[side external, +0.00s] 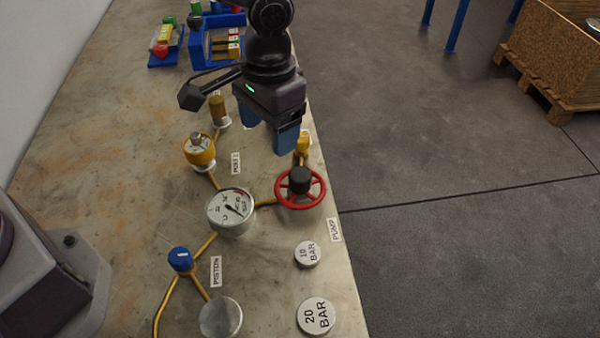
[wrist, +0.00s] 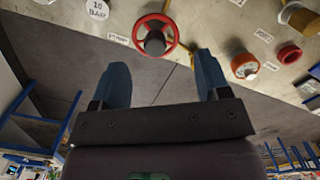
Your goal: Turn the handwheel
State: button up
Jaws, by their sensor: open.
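The red handwheel (side external: 301,187) with a black hub sits near the right edge of the table in the side view. It also shows at the top of the wrist view (wrist: 155,35), beyond and between my fingertips. My gripper (side external: 269,141) has two blue fingers pointing down, behind the handwheel and slightly to its left in the side view. In the wrist view my gripper (wrist: 162,75) is open, with nothing between the fingers. The fingers appear apart from the wheel.
A pressure gauge (side external: 231,211) is left of the wheel. A yellow fitting (side external: 303,142) stands just behind it. A yellow-and-white vessel (side external: 200,151), a blue knob (side external: 180,259) and weight discs (side external: 316,316) surround it. Blue bins (side external: 212,45) are at the back. The table drops off at right.

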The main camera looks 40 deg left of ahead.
aim_at(300, 174)
jog(key=shift+w+d+f+n, duration=0.55)
jog(key=shift+w+d+n, duration=0.75)
jog(key=shift+w, duration=0.7)
jog(key=shift+t, duration=0.4)
notch_tip(300, 174, down, 12)
jog(key=shift+f, duration=0.1)
jog(key=shift+c, duration=0.4)
jog(key=c, duration=0.8)
jog(key=shift+c, duration=0.2)
jog(key=shift+m, duration=0.4)
